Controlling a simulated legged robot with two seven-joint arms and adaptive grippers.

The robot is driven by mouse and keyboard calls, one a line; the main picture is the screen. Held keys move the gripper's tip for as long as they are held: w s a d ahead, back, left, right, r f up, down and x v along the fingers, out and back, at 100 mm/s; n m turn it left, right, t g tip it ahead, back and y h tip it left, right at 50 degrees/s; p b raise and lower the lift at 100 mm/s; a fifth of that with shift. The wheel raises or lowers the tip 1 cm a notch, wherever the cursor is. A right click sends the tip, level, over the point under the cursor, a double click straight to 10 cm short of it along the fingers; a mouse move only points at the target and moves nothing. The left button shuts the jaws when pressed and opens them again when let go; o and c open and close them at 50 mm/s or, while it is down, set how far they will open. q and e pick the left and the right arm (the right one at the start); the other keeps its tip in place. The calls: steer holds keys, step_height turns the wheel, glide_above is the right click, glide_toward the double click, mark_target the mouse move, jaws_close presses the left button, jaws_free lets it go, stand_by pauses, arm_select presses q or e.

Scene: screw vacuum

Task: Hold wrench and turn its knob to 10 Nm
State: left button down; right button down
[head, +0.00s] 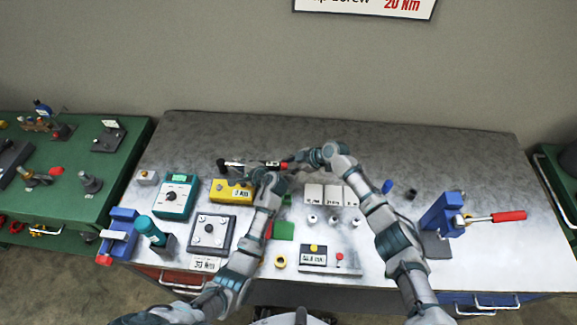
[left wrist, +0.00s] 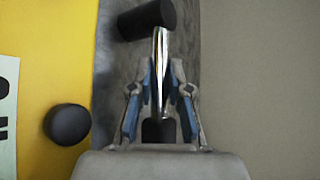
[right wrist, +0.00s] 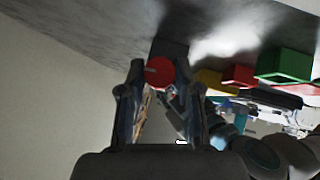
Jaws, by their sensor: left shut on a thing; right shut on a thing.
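The wrench (head: 245,165) is a dark and silver bar at the back of the table, with a red knob (head: 284,166) at its right end. My left gripper (head: 270,172) is shut on the wrench; in the left wrist view its fingers (left wrist: 161,100) close around the chrome shaft (left wrist: 160,65). My right gripper (head: 292,160) is at the knob end. In the right wrist view the round red knob (right wrist: 160,72) lies between its shut fingers (right wrist: 165,90). The knob's scale cannot be read.
A yellow tester (head: 222,187) with a small display stands just in front of the wrench; it also shows in the left wrist view (left wrist: 50,40). A teal device (head: 176,197) is further left. Pale blocks (head: 314,193) stand right of my left arm. The table's back right is clear.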

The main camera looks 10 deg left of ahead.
steer(key=shift+r, duration=0.1)
stand_by(0.5)
steer(key=c, duration=0.8)
jaws_free()
steer(key=v, duration=1.1)
steer(key=shift+d+r, duration=0.25)
steer(key=shift+d, duration=0.1)
steer(key=shift+w, duration=0.1)
arm_select(q)
steer(key=c, duration=1)
jaws_free()
